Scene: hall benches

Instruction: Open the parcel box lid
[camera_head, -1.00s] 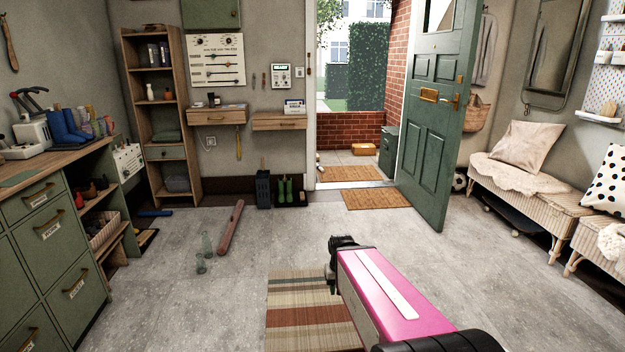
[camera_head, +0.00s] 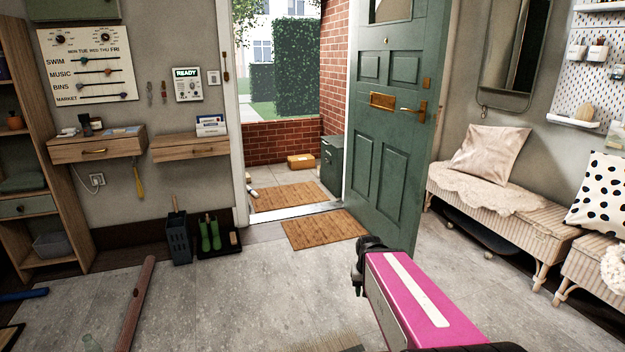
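A dark green box (camera_head: 332,163), which looks like the parcel box, stands outside on the porch, just beyond the doorway. The open green door (camera_head: 392,150) covers part of its right side. Its lid looks shut, though it is small at this distance. My gripper (camera_head: 362,272) is low in the picture, right of centre, at the end of my pink arm. It is inside the room, well short of the box and touching nothing that I can see. Its dark fingers are seen from behind, so their opening is unclear.
An orange-brown parcel (camera_head: 300,161) lies on the porch left of the box. Mats lie inside (camera_head: 324,229) and outside (camera_head: 285,196) the threshold. Boots (camera_head: 209,233) stand left of the doorway; a wicker bench (camera_head: 500,215) is at right. The grey floor ahead is mostly clear.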

